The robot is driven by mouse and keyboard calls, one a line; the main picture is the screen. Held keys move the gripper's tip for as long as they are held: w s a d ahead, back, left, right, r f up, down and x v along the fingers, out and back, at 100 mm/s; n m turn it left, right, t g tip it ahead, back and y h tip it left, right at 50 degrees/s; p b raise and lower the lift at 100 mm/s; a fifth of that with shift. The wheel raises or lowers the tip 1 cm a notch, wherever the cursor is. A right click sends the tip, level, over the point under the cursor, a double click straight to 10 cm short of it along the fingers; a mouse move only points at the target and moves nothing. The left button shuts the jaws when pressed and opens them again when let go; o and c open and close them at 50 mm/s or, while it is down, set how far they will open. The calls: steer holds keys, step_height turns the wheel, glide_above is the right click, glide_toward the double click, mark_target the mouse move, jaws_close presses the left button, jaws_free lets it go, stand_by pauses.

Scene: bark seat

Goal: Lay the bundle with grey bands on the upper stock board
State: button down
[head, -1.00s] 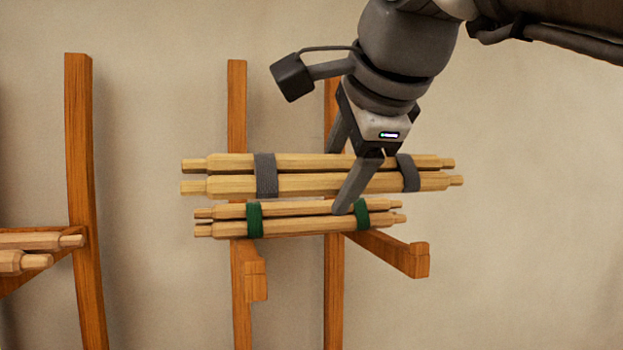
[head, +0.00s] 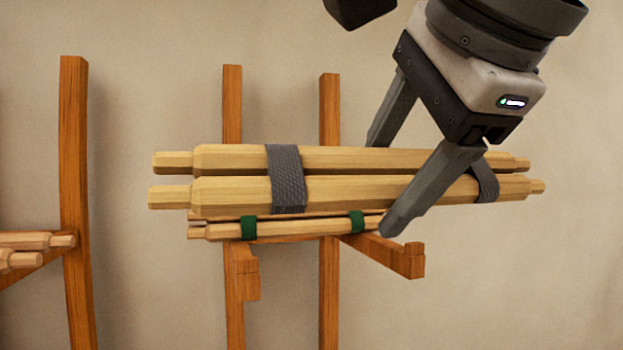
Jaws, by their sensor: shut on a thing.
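The bundle with grey bands (head: 340,193) is several pale wooden spindles strapped by two grey bands. It hangs roughly level in front of the wooden rack. My gripper (head: 382,187) is shut on it, right of its middle, with one finger in front and the other going behind it. The bundle hides the lower end of the rear finger. I cannot make out an upper stock board in this view.
A smaller bundle with green bands (head: 300,229) rests on the rack arms, partly hidden behind the held bundle. Rack posts (head: 330,115) stand against the wall. More spindles (head: 25,250) lie on a support at far left. The wall area at right is clear.

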steer(key=s+d, duration=0.2)
steer(key=s, duration=0.4)
steer(key=shift+s, duration=0.3)
steer(key=shift+s, duration=0.1)
